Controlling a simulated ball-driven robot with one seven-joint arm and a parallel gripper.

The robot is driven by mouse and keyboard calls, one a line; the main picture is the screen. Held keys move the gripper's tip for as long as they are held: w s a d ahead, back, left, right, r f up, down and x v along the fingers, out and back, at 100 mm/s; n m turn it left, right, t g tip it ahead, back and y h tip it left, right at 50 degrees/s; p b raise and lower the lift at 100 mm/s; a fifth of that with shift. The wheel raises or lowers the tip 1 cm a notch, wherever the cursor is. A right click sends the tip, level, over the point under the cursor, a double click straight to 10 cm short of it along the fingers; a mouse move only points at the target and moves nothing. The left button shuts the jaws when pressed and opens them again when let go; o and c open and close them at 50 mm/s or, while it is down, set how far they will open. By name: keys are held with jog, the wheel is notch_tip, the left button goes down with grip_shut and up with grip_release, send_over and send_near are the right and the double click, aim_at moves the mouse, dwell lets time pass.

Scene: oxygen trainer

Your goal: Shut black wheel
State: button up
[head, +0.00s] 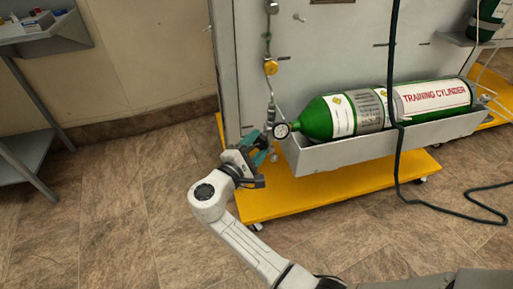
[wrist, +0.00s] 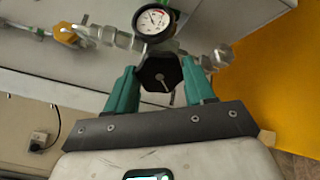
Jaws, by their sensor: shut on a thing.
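The black wheel (wrist: 161,74) sits below a round pressure gauge (wrist: 153,20) in the wrist view. It is dark and lobed, with a pale line on its face. My gripper (wrist: 162,88) has its two teal fingers on either side of the wheel and is shut on it. In the head view my gripper (head: 262,146) is at the left end of the green cylinder (head: 315,120), by the gauge (head: 282,131). The wheel cannot be made out there, as the fingers cover that spot.
The cylinder lies in a grey tray (head: 345,152) on a panel above a yellow wheeled base (head: 310,192). A yellow valve (head: 270,67) sits on the pipe above. A dark hose (head: 391,75) hangs in front of the cylinder. A grey side table (head: 42,45) stands left; floor between is clear.

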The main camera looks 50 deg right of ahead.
jog(key=m+b, duration=0.1)
jog(key=m, duration=0.1)
jog(key=m+b, duration=0.1)
jog(key=shift+f+m, duration=0.2)
jog(key=shift+m, duration=0.2)
jog(key=m+b, duration=0.2)
jog(key=m, duration=0.1)
jog(key=shift+m, duration=0.3)
jog(key=m+b, duration=0.3)
jog(key=m, duration=0.6)
jog(key=shift+r, duration=0.1)
jog(key=m, duration=0.3)
jog(key=shift+s+m, duration=0.1)
jog(key=shift+m, duration=0.2)
jog(key=m, duration=0.6)
jog(key=shift+m, duration=0.3)
jog(key=o, duration=1)
jog(key=shift+r, duration=0.1)
